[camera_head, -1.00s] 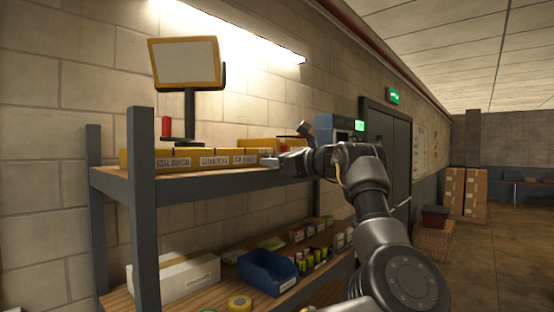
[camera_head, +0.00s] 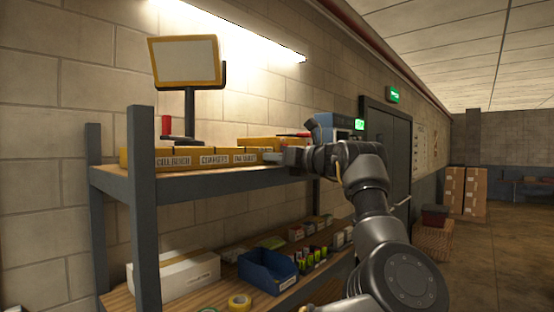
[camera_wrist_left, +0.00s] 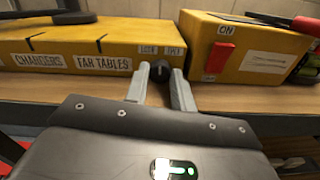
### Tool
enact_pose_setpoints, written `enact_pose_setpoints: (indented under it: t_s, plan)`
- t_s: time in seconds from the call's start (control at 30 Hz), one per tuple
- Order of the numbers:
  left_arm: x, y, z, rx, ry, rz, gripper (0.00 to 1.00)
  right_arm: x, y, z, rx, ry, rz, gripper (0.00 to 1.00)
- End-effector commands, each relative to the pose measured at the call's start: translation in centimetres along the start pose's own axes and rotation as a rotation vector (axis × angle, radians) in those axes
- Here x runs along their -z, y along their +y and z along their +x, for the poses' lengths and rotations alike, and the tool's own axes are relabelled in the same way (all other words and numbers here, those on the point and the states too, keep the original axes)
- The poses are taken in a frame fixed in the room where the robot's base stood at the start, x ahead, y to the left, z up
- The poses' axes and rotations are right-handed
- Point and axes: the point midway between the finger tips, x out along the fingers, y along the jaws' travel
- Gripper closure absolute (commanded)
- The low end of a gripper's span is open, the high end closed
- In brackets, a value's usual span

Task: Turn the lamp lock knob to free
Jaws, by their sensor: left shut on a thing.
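The lamp lock knob is a small black knob (camera_wrist_left: 160,70) on the front of a long yellow box (camera_wrist_left: 85,47). Two small white labels (camera_wrist_left: 160,50) sit just above it; their print is too small to read surely. My left gripper (camera_wrist_left: 162,82) has its fingers on either side of the knob and is shut on it. Which way the knob points is hidden. In the head view my left gripper (camera_head: 272,157) is at the right end of the yellow box front (camera_head: 195,158), and the knob is hidden there. My right gripper is out of view.
A yellow-framed lamp panel (camera_head: 187,62) stands on a dark post above the box. Right of the knob is a yellow box with a red switch (camera_wrist_left: 217,57) marked ON. The shelf edge (camera_head: 215,182) runs below. A blue bin (camera_head: 266,272) is on the lower shelf.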

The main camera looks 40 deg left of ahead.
Motion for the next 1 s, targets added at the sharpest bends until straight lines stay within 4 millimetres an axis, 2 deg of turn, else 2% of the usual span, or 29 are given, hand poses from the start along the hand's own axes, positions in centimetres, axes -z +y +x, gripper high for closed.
enact_pose_setpoints:
  t_s: [0.1,0.13,0.27,0.53,0.67,1.0]
  plan:
    - [0.0,0.0,0.0,0.000,0.000,-0.001,0.98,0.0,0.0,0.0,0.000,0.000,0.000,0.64]
    - [0.0,0.0,0.0,0.000,0.000,-0.001,0.71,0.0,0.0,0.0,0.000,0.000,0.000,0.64]
    - [0.0,0.0,0.0,0.000,0.000,-0.002,0.54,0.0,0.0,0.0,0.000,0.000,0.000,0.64]
    - [0.0,0.0,0.0,0.000,0.000,-0.003,0.53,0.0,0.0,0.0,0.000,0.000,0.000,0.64]
    - [0.2,-0.1,-0.8,0.001,0.000,-0.003,0.53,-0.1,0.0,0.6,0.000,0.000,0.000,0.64]
    - [0.5,-0.2,-7.0,0.005,-0.002,-0.002,0.53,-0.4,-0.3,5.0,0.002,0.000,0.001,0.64]
